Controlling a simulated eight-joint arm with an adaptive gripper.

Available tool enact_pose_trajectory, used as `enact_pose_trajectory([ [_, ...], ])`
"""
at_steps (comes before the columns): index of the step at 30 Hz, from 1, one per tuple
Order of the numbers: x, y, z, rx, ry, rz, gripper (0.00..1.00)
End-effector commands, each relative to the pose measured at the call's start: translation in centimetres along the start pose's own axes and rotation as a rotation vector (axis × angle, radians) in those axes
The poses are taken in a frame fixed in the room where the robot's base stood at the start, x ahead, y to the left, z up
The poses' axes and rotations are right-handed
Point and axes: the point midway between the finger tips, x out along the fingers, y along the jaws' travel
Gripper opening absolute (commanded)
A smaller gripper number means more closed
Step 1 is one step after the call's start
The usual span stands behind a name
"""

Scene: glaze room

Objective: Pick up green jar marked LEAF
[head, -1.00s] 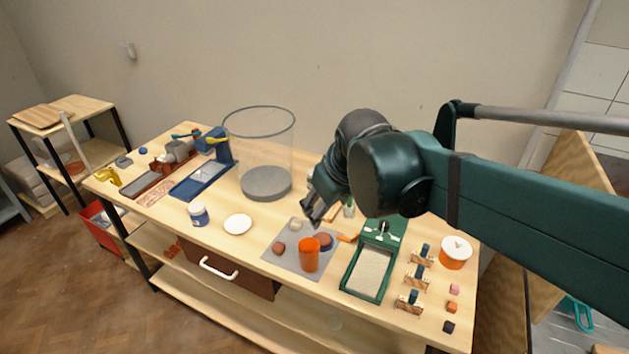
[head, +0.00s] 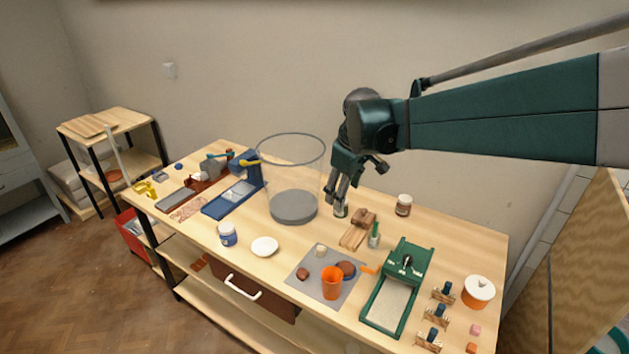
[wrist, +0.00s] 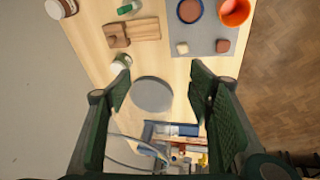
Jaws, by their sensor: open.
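A small pale jar with green on it (head: 341,210) stands near the back of the bench, right of the large clear cylinder; I cannot read a label, so LEAF is not confirmed. In the wrist view this jar (wrist: 121,62) shows beside the left fingertip, partly hidden by it, not centred between the fingers. My gripper (head: 337,197) points down just above and over the jar in the head view. In the wrist view my gripper (wrist: 160,74) is open and empty, with its fingers wide apart.
The clear cylinder with a grey base (head: 294,207) stands close left of my gripper. A wooden block piece (head: 358,230), a cup with a green stick (head: 374,240) and a brown jar (head: 404,205) are to the right. A grey mat (head: 312,287) holds an orange cup (head: 332,284).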

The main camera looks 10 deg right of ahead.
Motion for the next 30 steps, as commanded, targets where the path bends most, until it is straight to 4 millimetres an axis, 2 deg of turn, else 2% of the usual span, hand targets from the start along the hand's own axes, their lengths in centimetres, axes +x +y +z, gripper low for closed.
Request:
enact_pose_trajectory([
  [3,0.7,1.6,-1.4,-0.041,-0.016,-0.013,0.52],
  [17,5.0,6.8,-5.5,-0.21,-0.074,-0.071,0.52],
  [30,10.5,11.3,-8.4,-0.37,-0.117,-0.137,0.52],
])
